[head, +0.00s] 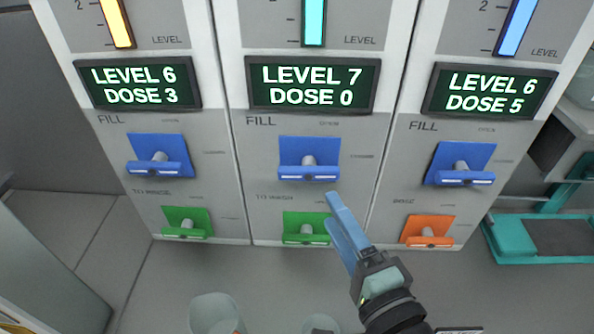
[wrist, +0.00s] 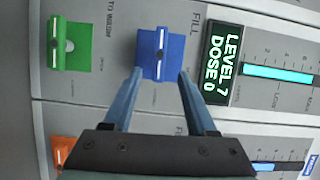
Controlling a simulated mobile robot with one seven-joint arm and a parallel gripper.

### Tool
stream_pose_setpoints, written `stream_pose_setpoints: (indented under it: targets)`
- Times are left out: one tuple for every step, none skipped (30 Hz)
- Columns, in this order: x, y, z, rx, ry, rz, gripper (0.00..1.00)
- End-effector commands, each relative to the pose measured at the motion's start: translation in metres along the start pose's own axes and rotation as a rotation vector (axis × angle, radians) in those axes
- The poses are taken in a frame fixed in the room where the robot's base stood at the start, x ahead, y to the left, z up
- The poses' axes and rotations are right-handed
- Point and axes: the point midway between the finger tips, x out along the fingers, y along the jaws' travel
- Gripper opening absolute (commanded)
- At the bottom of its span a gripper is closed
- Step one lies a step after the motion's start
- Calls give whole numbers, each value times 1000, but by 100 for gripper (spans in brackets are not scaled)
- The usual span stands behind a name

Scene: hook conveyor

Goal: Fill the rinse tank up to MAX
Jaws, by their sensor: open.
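Three panels stand side by side, each with a level bar, a display and a blue FILL lever. The middle display (head: 313,83) reads LEVEL 7, DOSE 0. The middle blue FILL lever (head: 309,172) also shows in the wrist view (wrist: 160,52). My gripper (head: 336,201) is open and empty, just below and right of that lever in the head view. In the wrist view my gripper's fingertips (wrist: 160,73) lie on either side of the lever's near end. I cannot tell whether they touch it. The tank names are not readable here.
The left display (head: 138,83) reads LEVEL 6, DOSE 3; the right one (head: 490,92) LEVEL 6, DOSE 5. Green levers (head: 186,224) (head: 306,229) sit low on the left and middle panels, an orange lever (head: 427,233) on the right. A teal-framed stand (head: 517,245) is at right.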

Motion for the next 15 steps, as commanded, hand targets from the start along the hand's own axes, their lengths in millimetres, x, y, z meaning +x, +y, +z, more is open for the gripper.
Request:
stream_pose_setpoints:
  targets:
    - [12, -3, 2, 1, -6, -2, 57]
    - [18, -3, 1, 1, -5, -2, 57]
    - [27, -4, 1, 1, -5, -2, 57]
    - [34, -4, 2, 0, -7, -1, 57]
    - [40, -3, 2, 1, -6, -2, 57]
    - [48, -4, 1, 1, -5, -2, 57]
    - [55, -3, 2, 0, -5, -1, 57]
    - [61, -3, 2, 0, -5, -2, 57]
    - [68, -3, 2, 1, -6, -1, 57]
    - [74, -2, 2, 1, -5, -1, 57]
    - [78, -3, 1, 0, -3, -1, 57]
    - [85, -2, 2, 0, -4, 0, 57]
    - [89, -2, 2, 0, -4, -1, 57]
    - [92, -2, 2, 1, -4, -1, 57]
    - [96, -2, 1, 1, -3, -1, 57]
